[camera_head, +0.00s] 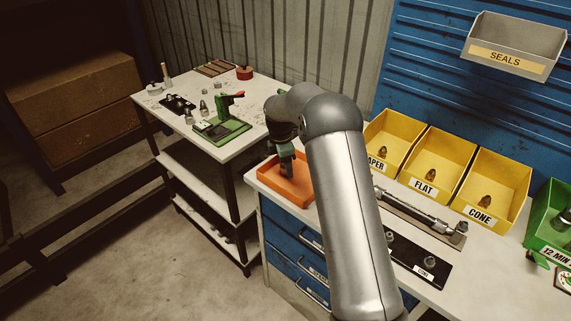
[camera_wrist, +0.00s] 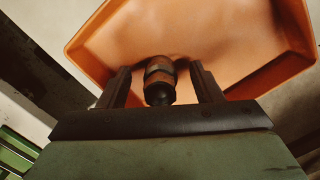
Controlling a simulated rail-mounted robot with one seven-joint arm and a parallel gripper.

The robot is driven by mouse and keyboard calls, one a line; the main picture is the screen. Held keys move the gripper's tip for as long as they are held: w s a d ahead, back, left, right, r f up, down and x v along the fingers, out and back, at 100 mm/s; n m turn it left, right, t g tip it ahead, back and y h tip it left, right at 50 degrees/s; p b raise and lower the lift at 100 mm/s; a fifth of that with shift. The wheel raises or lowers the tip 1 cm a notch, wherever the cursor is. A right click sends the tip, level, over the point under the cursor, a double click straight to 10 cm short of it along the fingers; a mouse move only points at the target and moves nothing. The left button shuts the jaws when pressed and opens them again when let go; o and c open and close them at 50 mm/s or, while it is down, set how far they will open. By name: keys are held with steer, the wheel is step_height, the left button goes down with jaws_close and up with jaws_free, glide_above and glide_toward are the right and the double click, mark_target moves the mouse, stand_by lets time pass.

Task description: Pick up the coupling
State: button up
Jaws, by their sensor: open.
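The coupling (camera_wrist: 159,80) is a small dark metal piece with a brownish sheen. In the wrist view it lies in the orange tray (camera_wrist: 214,36), between the two fingers of my gripper (camera_wrist: 160,84). My gripper is open, with a visible gap on each side of the coupling. In the head view my gripper (camera_head: 287,168) reaches down into the orange tray (camera_head: 297,192) at the left end of the workbench. The coupling cannot be made out there, behind the gripper and tray wall.
Yellow bins (camera_head: 437,163) marked FLAT, CONE and a partly hidden name stand right of my arm. A hose assembly (camera_head: 425,214) and black plate (camera_head: 418,258) lie before them. A white side table (camera_head: 246,92) holds a green press (camera_head: 222,126). A SEALS bin (camera_head: 513,46) hangs above.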

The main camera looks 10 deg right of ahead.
steer(key=shift+f, duration=0.35)
steer(key=c, duration=1.1)
steer(key=shift+c, duration=0.2)
steer(key=shift+r, duration=0.15)
